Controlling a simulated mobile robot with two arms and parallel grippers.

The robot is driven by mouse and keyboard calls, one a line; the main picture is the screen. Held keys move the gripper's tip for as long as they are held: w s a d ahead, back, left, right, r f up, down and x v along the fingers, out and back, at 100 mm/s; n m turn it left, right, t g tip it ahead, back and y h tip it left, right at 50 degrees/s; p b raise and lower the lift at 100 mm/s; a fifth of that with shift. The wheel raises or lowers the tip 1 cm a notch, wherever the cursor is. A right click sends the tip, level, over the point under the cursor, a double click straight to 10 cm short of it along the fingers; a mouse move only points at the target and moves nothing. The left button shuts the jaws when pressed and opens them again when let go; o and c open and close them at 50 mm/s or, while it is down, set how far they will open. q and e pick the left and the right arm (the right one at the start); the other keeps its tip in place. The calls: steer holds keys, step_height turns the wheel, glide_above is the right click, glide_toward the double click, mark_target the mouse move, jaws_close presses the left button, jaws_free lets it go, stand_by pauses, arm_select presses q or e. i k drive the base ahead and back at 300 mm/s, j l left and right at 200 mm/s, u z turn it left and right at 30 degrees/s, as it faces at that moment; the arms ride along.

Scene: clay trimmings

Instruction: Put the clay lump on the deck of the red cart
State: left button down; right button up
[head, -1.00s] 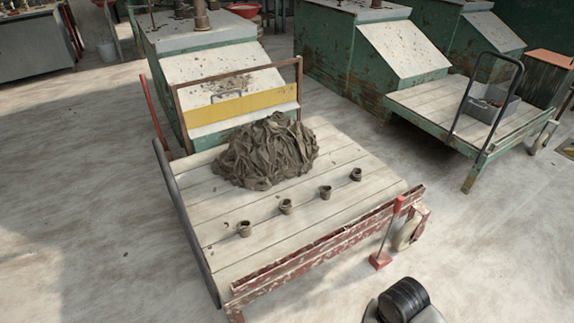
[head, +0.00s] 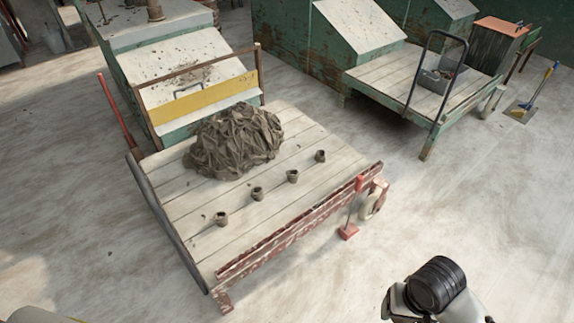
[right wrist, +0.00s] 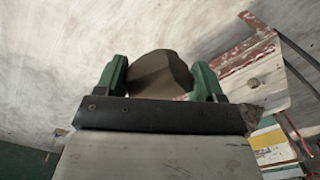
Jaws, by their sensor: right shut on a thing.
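The clay lump (right wrist: 160,75) is a smooth brown block in the right wrist view, held between the two green fingers of my right gripper (right wrist: 160,68). The red cart (head: 300,222) has chipped red paint on its near edge and a pale plank deck (head: 250,225) in the head view. Its red edge also shows at the right of the right wrist view (right wrist: 245,58). The lump appears beside the cart there, over floor; its height is unclear. In the head view the right gripper and lump are hidden below the frame. My left gripper is not in view.
A red pedal lever (head: 350,215) stands at the near edge. A green cart (head: 425,95) stands back right. Floor between is clear.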

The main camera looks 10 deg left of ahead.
mark_target(285, 210)
steer(key=l+z, duration=0.6)
steer(key=z, duration=0.15)
steer(key=i+l+z, duration=0.15)
steer(key=l+z, duration=0.2)
steer(key=i+l+u, duration=0.25)
steer(key=i, duration=0.35)
steer(key=i+l+u, duration=0.2)
steer(key=i+l, duration=0.25)
steer(key=i+j+u, duration=0.1)
steer(key=u, duration=0.4)
steer(key=i+u, duration=0.35)
steer(key=u, duration=0.15)
steer(key=i+l+u, duration=0.15)
steer(key=u, duration=0.35)
steer(key=i+l+u, duration=0.2)
steer(key=u, duration=0.3)
steer(key=i+u, duration=0.3)
steer(key=u, duration=0.2)
steer(key=i+l+u, duration=0.1)
steer(key=i+u, duration=0.2)
steer(key=u, duration=0.15)
steer(key=i+l+u, duration=0.2)
steer(key=u, duration=0.3)
steer(key=i+l, duration=0.05)
steer(key=i, duration=0.05)
